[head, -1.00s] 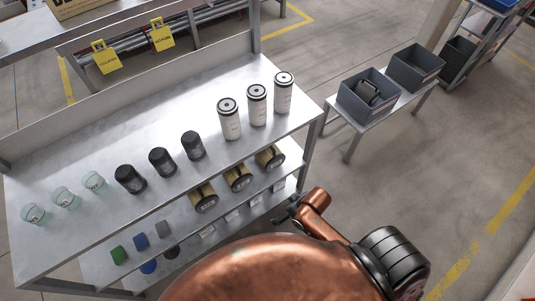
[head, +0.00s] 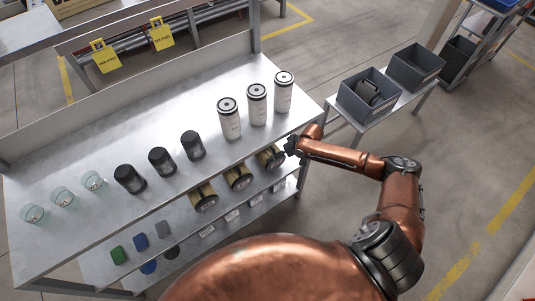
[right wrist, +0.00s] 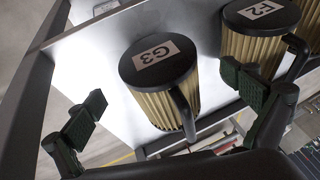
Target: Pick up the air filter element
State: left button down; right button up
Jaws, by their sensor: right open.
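Three air filter elements, pleated yellow with black end caps, stand on the shelf under the worktop in the head view: a left one (head: 205,198), a middle one (head: 239,177) and a right one (head: 265,161). In the right wrist view, an element labelled G3 (right wrist: 165,78) fills the middle, its black bar handle towards me. A second labelled element (right wrist: 258,35) stands to its right. My right gripper (head: 291,146) is beside the right element; the wrist view shows its fingers (right wrist: 163,92) apart, one either side of G3, with nothing gripped. My left gripper is out of view.
The metal worktop (head: 95,160) above holds white canisters (head: 257,105), black filters (head: 161,161) and clear cups (head: 64,197). A shelf post is close to G3 in the wrist view (right wrist: 48,75). Grey bins (head: 367,94) stand on a side table at right.

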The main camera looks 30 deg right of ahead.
aim_at(276, 161)
jog(key=b+x, duration=0.2)
jog(key=x, duration=0.4)
jog(key=shift+f, duration=0.45)
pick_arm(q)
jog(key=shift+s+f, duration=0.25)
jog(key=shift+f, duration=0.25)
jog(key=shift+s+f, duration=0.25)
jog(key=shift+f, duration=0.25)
pick_arm(e)
jog(key=shift+s, duration=0.1)
jog(key=shift+d+r, duration=0.1)
jog(key=shift+c, duration=0.7)
jog(key=c, duration=1.1)
jog(key=shift+c, duration=0.7)
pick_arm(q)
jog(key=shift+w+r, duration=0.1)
pick_arm(e)
jog(key=shift+r, duration=0.1)
